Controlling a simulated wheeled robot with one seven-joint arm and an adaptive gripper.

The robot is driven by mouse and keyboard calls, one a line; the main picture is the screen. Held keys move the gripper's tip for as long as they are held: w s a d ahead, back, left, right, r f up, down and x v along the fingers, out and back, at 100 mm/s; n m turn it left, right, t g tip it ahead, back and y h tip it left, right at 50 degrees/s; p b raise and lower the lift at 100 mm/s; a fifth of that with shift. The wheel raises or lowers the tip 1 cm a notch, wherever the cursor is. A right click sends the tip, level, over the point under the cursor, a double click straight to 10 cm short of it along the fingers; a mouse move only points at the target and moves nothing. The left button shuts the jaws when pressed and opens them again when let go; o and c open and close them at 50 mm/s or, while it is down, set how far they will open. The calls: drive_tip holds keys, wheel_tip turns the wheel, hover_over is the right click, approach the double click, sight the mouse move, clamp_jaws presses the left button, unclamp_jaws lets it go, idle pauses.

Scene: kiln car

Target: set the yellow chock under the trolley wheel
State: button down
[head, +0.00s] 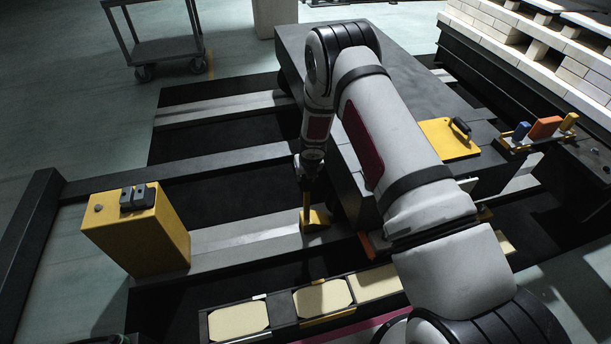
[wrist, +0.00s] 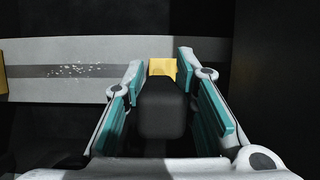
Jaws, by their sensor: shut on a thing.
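The yellow chock (head: 316,220) is at the grey rail strip, close to the dark trolley (head: 290,48). In the wrist view its yellow end (wrist: 162,68) shows beyond a dark block-like grip (wrist: 163,108) between the fingers. My gripper (head: 308,182) is over the chock, pointing down and shut on it; its teal-padded fingers also show in the wrist view (wrist: 160,82). The trolley's near wheel is lost in shadow beside the chock. I cannot tell whether the chock touches the wheel or rests fully on the rail.
A yellow box-shaped post (head: 140,235) stands on the rail (head: 225,237) to the left. Cream tiles (head: 238,320) lie in a dark frame at the front. A yellow plate (head: 448,138) lies on the trolley. A small grey cart (head: 160,48) stands at the back left.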

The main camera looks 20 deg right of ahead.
drive_tip(key=shift+w, duration=0.15)
idle(0.6)
drive_tip(key=c, duration=1.2)
unclamp_jaws()
drive_tip(key=shift+f, duration=0.1)
drive_tip(key=shift+s+f, duration=0.25)
drive_tip(key=shift+s, duration=0.05)
drive_tip(key=shift+r, duration=0.1)
drive_tip(key=shift+r, duration=0.15)
drive_tip(key=shift+r, duration=0.15)
drive_tip(key=shift+p+v, duration=0.3)
drive_tip(key=shift+v, duration=3.4)
drive_tip(key=shift+r, duration=0.1)
